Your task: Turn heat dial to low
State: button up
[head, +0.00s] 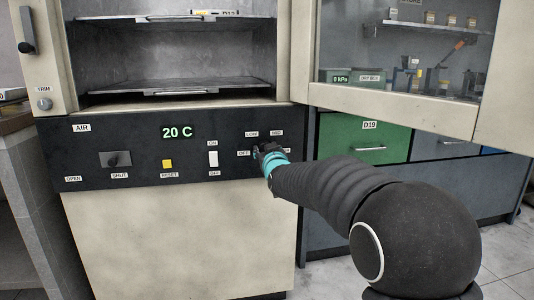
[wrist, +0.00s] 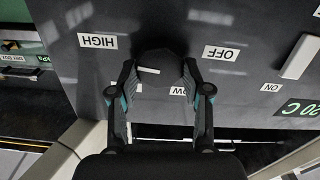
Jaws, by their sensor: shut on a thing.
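The heat dial (wrist: 160,58) is a black round knob with a white pointer mark, on the black control panel. In the wrist view the panel appears upside down, with a HIGH label (wrist: 97,41) left of the dial and an OFF label (wrist: 221,53) right of it. A LOW label (wrist: 182,90) is partly covered by a finger. The pointer mark lies near horizontal, on the left part of the knob. My gripper (wrist: 160,72) has its fingers closed on the dial's two sides. In the head view my gripper (head: 268,151) hides most of the dial.
The panel also carries an AIR handle (head: 117,159), a yellow RESET button (head: 167,164), a white ON/OFF switch (head: 213,159) and a display (head: 177,132) reading 20 C. An open shelved chamber (head: 170,55) is above. A green D19 drawer (head: 365,140) is to the right.

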jog(key=shift+a+f+n+b, duration=0.1)
jog(key=shift+f+n+b, duration=0.05)
jog(key=shift+n, duration=4.2)
jog(key=shift+f+n+b, duration=0.1)
jog(key=shift+n+b, duration=0.1)
jog(key=shift+n, duration=4.2)
jog(key=shift+a+f+n+b, duration=0.1)
jog(key=shift+f+n+b, duration=0.05)
jog(key=shift+n, duration=4.2)
jog(key=o, duration=1.2)
jog(key=shift+c, duration=0.2)
jog(key=shift+d, duration=0.1)
